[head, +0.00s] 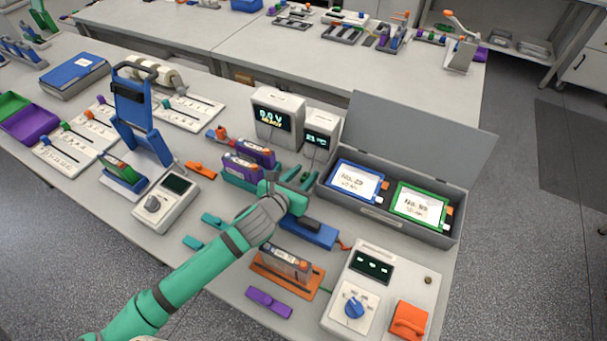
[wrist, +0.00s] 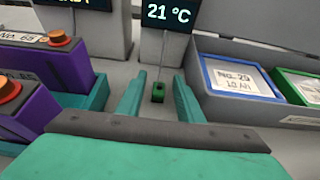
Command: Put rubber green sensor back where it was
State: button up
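The small green rubber sensor (wrist: 158,92) lies on the bench in the wrist view, at the end of a thin cable from the temperature display (wrist: 168,14) reading 21 °C. This display is the smaller grey box (head: 318,138) in the head view. My gripper (wrist: 158,98) is open, its two teal fingers on either side of the sensor with gaps to both. In the head view my gripper (head: 299,180) is over the bench, in front of the display and left of the grey case. I cannot make out the sensor clearly there.
Purple batteries in teal holders (head: 240,168) stand close to the left of my gripper. The open grey case (head: 385,222) with blue and green framed packs is close on the right. A larger display box (head: 277,122) stands behind. A battery tester (head: 377,290) is in front.

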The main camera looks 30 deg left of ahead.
jog(key=shift+f, duration=0.25)
jog(key=shift+r, duration=0.25)
jog(key=v, duration=0.7)
jog(key=r+v, duration=0.1)
jog(key=v, duration=0.2)
jog(key=shift+s+r, duration=0.1)
jog(key=shift+s, duration=0.1)
jog(key=shift+v, duration=0.8)
jog(key=shift+a+r, duration=0.1)
jog(key=shift+a, duration=0.05)
